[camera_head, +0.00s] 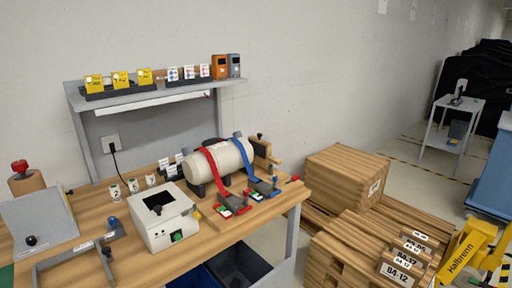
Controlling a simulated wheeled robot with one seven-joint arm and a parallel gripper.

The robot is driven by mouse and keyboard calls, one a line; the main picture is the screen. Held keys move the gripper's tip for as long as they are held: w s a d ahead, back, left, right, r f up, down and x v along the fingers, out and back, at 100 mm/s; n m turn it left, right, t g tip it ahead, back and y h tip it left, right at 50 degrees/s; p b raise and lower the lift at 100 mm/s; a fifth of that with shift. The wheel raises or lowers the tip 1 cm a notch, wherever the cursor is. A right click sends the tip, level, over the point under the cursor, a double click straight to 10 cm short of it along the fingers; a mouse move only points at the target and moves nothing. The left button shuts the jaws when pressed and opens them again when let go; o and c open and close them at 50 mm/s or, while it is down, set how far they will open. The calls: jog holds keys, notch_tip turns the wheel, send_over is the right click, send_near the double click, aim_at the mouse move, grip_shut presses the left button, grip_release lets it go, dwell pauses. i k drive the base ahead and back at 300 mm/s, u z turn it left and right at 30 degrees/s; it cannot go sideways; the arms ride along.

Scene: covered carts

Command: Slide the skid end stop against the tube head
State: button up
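The cream tube (222,164) lies on its side on a wooden skid on the workbench, with a red strap (212,170) and a blue strap (247,160) over it. A wooden upright with a dark knob, which looks like the skid end stop (264,153), stands at the tube's right end. The tube head there is partly hidden, and I cannot tell whether the stop touches it. Strap buckles with red, green and blue parts lie in front of the tube.
A white box (164,214) with a dark opening stands left of the tube on the workbench (98,205). A grey shelf (150,97) with yellow cards and small devices is behind. Wooden crates (345,178) stand on the floor to the right. Dark bins (240,266) sit below the bench.

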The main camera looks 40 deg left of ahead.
aim_at(262, 149)
jog(key=u, duration=0.8)
jog(key=i, duration=2.05)
jog(key=u, duration=0.6)
